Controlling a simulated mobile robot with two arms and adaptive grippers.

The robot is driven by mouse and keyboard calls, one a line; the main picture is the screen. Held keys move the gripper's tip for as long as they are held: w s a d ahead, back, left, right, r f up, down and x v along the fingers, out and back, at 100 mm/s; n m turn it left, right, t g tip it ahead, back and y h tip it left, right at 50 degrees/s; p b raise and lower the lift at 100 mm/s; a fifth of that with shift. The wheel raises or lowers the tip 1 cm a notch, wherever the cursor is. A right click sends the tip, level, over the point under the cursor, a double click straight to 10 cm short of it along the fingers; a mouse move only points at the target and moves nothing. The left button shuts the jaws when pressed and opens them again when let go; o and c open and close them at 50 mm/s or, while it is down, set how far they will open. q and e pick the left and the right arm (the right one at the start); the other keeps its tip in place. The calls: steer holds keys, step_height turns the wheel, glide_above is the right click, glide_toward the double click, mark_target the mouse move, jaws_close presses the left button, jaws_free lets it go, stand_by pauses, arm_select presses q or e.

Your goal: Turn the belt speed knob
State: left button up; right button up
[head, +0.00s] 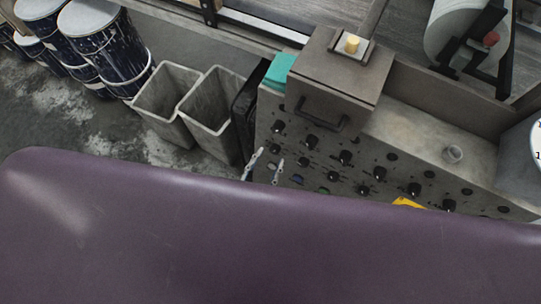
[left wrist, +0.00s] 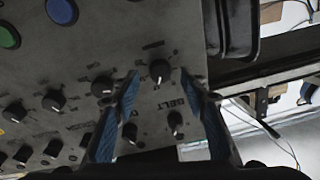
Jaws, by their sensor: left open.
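The control panel (head: 330,172) carries rows of black knobs. In the left wrist view a black knob with a white pointer (left wrist: 160,71) sits beside printed lettering that reads BELT. Another knob (left wrist: 175,123) sits on the other side of that lettering, so I cannot tell which one the label marks. My left gripper (head: 265,167) is at the panel's left part. In the left wrist view its two blue-padded fingers (left wrist: 161,74) are apart, with the first knob showing between their tips. I cannot tell whether they touch it. The right gripper does not show.
A grey box with a handle (head: 342,70) and a yellow button (head: 352,43) stands on top of the panel. Grey bins (head: 213,110) and stained drums (head: 97,35) stand to the left. More knobs (left wrist: 53,100) and a blue button (left wrist: 62,11) lie close around the left fingers.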

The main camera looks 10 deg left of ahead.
arm_select(q)
steer(key=v, duration=1)
steer(key=shift+s, duration=0.15)
steer(key=s+a+f+g+y, duration=0.1)
steer(key=s+a+f+g, duration=0.15)
steer(key=f, duration=0.45)
steer(key=s+a+f+n+g, duration=0.1)
steer(key=f+g, duration=0.2)
steer(key=f, duration=0.5)
steer(key=s+a+f+g+y, duration=0.1)
steer(key=s+a+f+g, duration=0.1)
steer(key=f, duration=0.5)
steer(key=s+a+f+n+g+y, duration=0.2)
steer(key=s+a+f+g, duration=0.6)
steer(key=s+f, duration=0.4)
steer(key=shift+s+a+y, duration=0.4)
steer(key=shift+s+a, duration=0.1)
steer(key=shift+s, duration=0.6)
steer(key=shift+w+d, duration=0.1)
